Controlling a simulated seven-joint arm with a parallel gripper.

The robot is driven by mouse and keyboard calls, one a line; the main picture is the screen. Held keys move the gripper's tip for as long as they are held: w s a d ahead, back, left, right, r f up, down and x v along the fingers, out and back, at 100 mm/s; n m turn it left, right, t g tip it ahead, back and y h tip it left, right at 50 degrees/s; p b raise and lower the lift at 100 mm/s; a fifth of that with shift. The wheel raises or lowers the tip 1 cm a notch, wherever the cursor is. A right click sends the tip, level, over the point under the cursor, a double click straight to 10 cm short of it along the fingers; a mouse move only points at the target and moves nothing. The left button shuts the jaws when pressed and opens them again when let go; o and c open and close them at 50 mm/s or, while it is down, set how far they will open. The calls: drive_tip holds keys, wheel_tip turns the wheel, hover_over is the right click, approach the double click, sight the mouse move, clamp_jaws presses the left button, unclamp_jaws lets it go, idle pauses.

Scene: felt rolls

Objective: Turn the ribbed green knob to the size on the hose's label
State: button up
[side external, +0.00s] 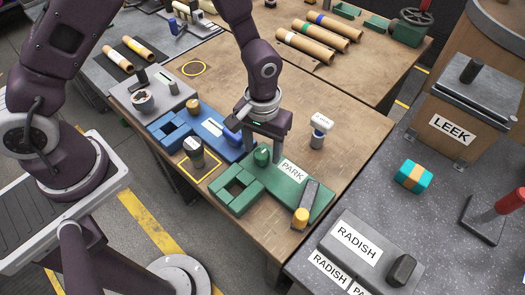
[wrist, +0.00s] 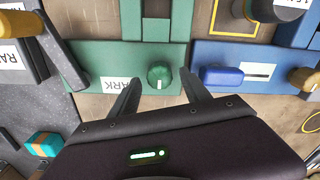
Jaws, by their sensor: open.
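The ribbed green knob (side external: 262,155) stands on a green base plate (side external: 268,178) beside a white PARK label (side external: 293,171). In the wrist view the knob (wrist: 159,77) has a pale mark on its edge, toward my gripper. My gripper (side external: 264,140) points down above the knob. In the wrist view its two fingers (wrist: 159,84) are apart, one to each side of the knob, with gaps; contact is not visible. No hose can be made out for certain.
A blue fixture (side external: 208,128) lies left of the green plate. A white-and-blue labelled piece (side external: 320,132) stands to the right. A grey bar with a yellow end (side external: 301,217) sits on the plate's right end. The RADISH box (side external: 350,245) and LEEK box (side external: 460,115) are farther right.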

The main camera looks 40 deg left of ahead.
wheel_tip(320, 180, down, 2)
drive_tip(key=shift+c, duration=0.2)
clamp_jaws()
drive_tip(key=m, duration=0.4)
drive_tip(key=shift+d+m, duration=0.1)
drive_tip(key=shift+m, duration=2.3)
